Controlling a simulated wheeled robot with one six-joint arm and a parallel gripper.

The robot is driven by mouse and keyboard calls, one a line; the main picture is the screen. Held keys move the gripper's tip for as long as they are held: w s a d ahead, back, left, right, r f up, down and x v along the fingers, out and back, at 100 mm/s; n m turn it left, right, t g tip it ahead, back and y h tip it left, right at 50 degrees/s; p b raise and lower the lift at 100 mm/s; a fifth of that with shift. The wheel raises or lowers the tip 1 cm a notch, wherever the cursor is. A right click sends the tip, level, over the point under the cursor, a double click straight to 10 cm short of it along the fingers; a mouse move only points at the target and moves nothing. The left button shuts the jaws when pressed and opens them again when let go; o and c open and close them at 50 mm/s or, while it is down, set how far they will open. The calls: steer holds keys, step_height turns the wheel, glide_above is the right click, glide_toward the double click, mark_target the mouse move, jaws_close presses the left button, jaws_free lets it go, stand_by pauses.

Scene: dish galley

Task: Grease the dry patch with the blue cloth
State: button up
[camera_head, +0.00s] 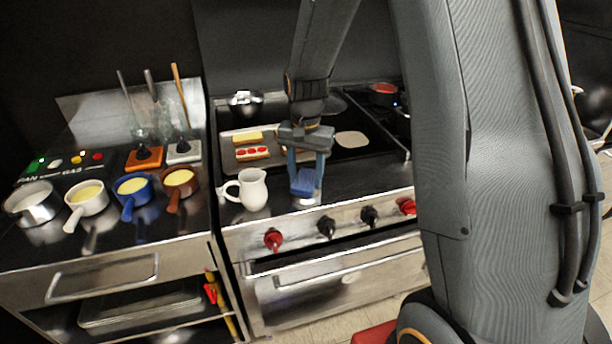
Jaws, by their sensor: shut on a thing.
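My gripper (306,172) points down over the front part of the dark cooktop (345,180). It is shut on the blue cloth (304,186), which shows as a small folded blue pad between the fingertips. I cannot tell whether the cloth touches the surface. A pale, roundish patch (352,139) lies on the dark plate behind and right of my gripper. It may be the dry patch, but I cannot tell for sure. My gripper and arm hide part of the plate behind them.
A white jug (252,189) stands close left of my gripper. A tray (229,158) with bread and red-topped food lies behind it. A red-filled pan (383,94) stands at back right. Several pans, including a blue one (133,190), stand left. Knobs (326,227) line the front.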

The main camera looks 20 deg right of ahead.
mark_target(306, 180)
steer(key=shift+s+f, duration=0.1)
steer(key=shift+f, duration=0.5)
stand_by(2.0)
steer(key=shift+r, duration=0.1)
steer(key=shift+r+p, duration=2.6)
steer(key=shift+r, duration=0.9)
